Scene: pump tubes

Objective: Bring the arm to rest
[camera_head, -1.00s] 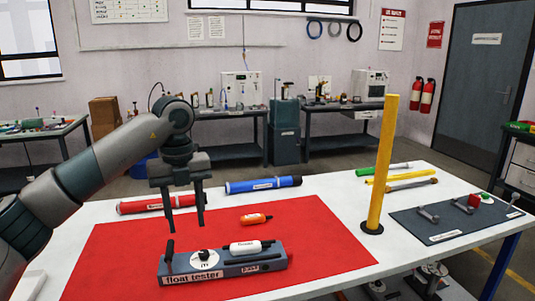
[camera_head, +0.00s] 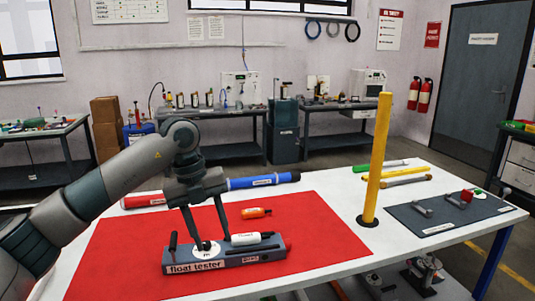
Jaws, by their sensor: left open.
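My left arm reaches in from the left over the table. My left gripper (camera_head: 215,243) is open, fingers pointing down over the grey float tester (camera_head: 213,267). One fingertip overlaps the tester's white round dial with its black knob. The other is by the left end of the white float (camera_head: 252,239). I cannot tell whether either finger touches. The white float lies on top of the tester. An orange float (camera_head: 256,213) lies on the red mat (camera_head: 310,225) behind it. My right gripper is out of view.
A yellow post (camera_head: 377,165) stands on a black base right of the mat. Red (camera_head: 143,201) and blue (camera_head: 263,181) tubes lie behind the mat. Green and yellow tubes lie at the back right. A dark mat (camera_head: 440,219) holds small parts. The mat's right side is clear.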

